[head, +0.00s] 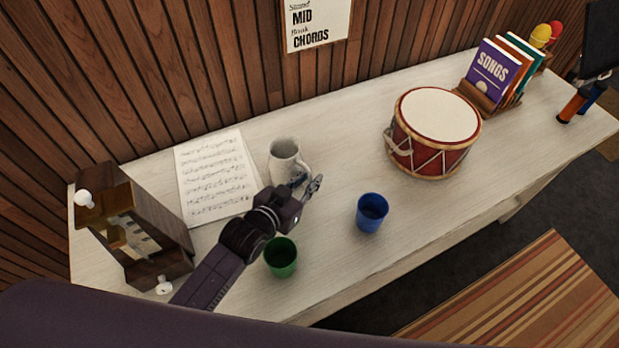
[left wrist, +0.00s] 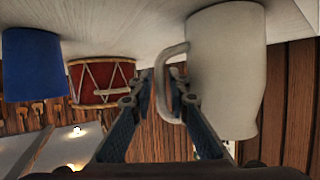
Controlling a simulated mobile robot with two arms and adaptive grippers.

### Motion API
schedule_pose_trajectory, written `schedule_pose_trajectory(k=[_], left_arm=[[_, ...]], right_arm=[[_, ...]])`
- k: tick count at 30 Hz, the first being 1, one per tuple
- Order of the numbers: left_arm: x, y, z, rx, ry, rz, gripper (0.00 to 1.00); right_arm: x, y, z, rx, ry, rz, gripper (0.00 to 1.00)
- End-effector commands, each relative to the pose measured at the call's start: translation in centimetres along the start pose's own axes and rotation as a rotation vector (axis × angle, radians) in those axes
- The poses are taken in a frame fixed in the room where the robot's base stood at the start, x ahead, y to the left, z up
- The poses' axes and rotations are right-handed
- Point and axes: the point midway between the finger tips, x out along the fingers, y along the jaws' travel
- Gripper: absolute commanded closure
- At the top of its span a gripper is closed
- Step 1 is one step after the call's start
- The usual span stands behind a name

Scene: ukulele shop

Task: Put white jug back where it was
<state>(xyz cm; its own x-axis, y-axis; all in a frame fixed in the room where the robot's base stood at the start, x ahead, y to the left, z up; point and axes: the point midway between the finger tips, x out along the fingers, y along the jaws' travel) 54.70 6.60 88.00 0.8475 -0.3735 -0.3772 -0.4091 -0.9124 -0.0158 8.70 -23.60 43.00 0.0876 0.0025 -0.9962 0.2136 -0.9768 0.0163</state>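The white jug (head: 284,160) is upright at the left-middle of the pale table, just right of the sheet music. My left gripper (head: 314,186) is at the jug's right side, at its handle. In the left wrist view, which is upside down, the jug (left wrist: 228,65) is large at the right. Whether the jug's base touches the table is not clear. My right gripper is not in view.
A green cup (head: 281,258) stands beside my left forearm, and a blue cup (head: 371,212) to the right. A red drum (head: 432,140) is farther right. Bare table lies between jug and drum.

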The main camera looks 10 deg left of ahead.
Motion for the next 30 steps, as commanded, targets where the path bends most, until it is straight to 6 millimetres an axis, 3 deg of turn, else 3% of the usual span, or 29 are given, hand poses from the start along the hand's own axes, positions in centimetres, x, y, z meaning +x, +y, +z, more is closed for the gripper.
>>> schedule_pose_trajectory(k=[14,30], left_arm=[[-0.8,0.0,-0.1,0.0,-0.002,0.0,0.75],[-10.7,0.0,-0.1,0.0,-0.002,0.0,0.75]], right_arm=[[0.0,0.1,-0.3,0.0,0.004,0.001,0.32],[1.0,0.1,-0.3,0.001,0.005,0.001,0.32]])
